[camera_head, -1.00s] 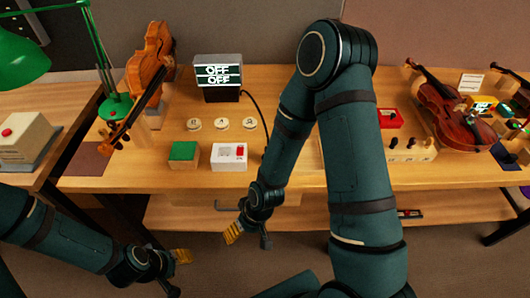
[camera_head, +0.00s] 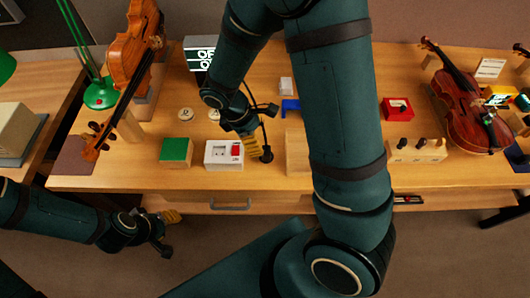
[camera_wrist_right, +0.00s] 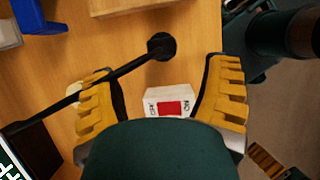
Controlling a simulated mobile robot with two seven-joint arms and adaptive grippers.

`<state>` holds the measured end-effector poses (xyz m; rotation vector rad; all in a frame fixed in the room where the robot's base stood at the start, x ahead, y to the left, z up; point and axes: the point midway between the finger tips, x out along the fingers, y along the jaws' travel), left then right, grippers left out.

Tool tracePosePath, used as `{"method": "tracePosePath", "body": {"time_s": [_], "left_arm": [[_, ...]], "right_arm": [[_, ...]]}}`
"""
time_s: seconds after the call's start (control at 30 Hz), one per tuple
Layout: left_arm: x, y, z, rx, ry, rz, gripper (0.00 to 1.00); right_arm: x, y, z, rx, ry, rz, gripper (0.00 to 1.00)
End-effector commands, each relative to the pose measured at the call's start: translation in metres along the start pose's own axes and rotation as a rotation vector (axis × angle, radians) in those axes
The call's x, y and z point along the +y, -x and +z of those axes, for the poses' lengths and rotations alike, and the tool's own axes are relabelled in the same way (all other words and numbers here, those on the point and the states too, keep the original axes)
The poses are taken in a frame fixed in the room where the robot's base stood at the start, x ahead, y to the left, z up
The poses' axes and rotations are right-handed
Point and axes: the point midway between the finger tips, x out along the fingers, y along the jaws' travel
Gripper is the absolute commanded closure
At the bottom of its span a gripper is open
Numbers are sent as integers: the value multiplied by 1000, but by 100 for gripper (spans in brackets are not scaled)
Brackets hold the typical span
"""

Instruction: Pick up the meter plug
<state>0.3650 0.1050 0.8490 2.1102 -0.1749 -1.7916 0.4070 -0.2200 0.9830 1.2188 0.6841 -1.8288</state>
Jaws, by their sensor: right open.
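The meter (camera_head: 199,55) is a display box at the back left, partly hidden by my right arm. Its black cable runs to a round black meter plug (camera_head: 267,154) on the bench, just right of the white switch box (camera_head: 224,154). In the right wrist view the plug (camera_wrist_right: 162,46) lies beyond the fingertips. My right gripper (camera_head: 260,128) is open and empty above the bench, close to the plug. The cable crosses near one finger; whether it touches is unclear. My left gripper (camera_head: 168,233) is open and empty in front of the bench, at lower left.
A green-topped block (camera_head: 177,152) stands left of the switch box. A blue holder (camera_head: 290,105) and a pale wooden block (camera_head: 297,152) stand to the right, close to my right arm. Violins stand at left (camera_head: 135,65) and lie at right (camera_head: 462,108).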

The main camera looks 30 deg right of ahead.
Motion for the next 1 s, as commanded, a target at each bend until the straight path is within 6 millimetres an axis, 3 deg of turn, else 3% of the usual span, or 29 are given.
{"method": "tracePosePath", "body": {"time_s": [0.1, 0.37, 0.7, 1.0], "left_arm": [[-1, -4, 0, 0, 0, -1, 53], [-2, -7, 1, 0, 0, -1, 53], [-4, -14, 2, 0, -1, -3, 53], [-4, -14, 2, 0, -1, -3, 53]], "right_arm": [[-1, -22, 0, -3, -2, -3, 24], [-1, -40, 0, 0, -1, -3, 24], [-2, -84, -2, 0, -2, -3, 24], [-2, -88, -2, 2, -3, -2, 24]]}}
